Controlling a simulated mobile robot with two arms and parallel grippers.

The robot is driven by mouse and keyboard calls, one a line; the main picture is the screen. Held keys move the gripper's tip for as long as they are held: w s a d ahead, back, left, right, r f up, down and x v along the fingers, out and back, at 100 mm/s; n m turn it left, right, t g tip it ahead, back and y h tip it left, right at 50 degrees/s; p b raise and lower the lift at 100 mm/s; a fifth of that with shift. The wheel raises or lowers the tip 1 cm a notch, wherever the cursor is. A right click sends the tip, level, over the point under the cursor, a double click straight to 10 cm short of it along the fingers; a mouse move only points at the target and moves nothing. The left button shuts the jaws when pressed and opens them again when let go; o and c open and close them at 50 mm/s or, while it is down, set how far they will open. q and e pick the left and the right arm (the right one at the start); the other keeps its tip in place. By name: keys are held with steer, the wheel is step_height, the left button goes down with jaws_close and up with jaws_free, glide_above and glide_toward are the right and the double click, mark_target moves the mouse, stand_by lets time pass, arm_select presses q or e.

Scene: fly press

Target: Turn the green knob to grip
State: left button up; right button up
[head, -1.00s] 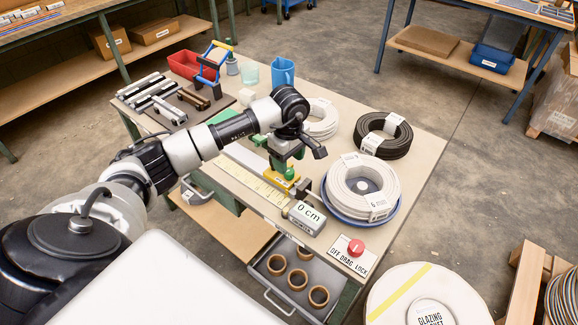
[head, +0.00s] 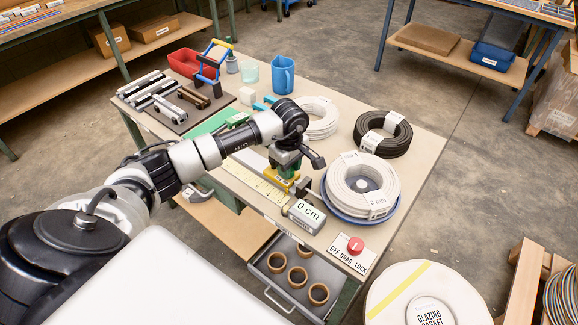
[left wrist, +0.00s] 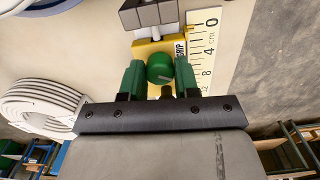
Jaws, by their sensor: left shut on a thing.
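The green knob (left wrist: 158,67) sits on a yellow block (left wrist: 150,46) that carries the word GRIP, beside the cm scale (left wrist: 207,50). My left gripper (left wrist: 160,78) has one green finger on each side of the knob and is shut on it. In the head view my left gripper (head: 287,168) is low over the yellow block (head: 281,184) and hides the knob. The grey display (head: 305,216) reads 0 cm. A pale mark shows on the knob, but I cannot tell which setting it points to. My right gripper is not in view.
A white cable coil (head: 361,187) on a blue dish stands just right of the gripper. A black coil (head: 383,134) and another white coil (head: 318,119) lie behind. A red button (head: 355,245) marked OFF DRAG LOCK is at the front. An open drawer (head: 283,292) holds several rings.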

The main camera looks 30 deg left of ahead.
arm_select(q)
steer(key=shift+n, duration=0.3)
steer(key=n+b, duration=0.1)
steer(key=n, duration=0.1)
steer(key=shift+n, duration=0.3)
steer(key=n, duration=0.2)
steer(key=shift+n+b, duration=0.3)
steer(key=shift+b, duration=0.1)
steer(key=n, duration=0.6)
steer(key=shift+b, duration=0.4)
steer(key=o, duration=0.9)
steer(key=shift+o, duration=0.2)
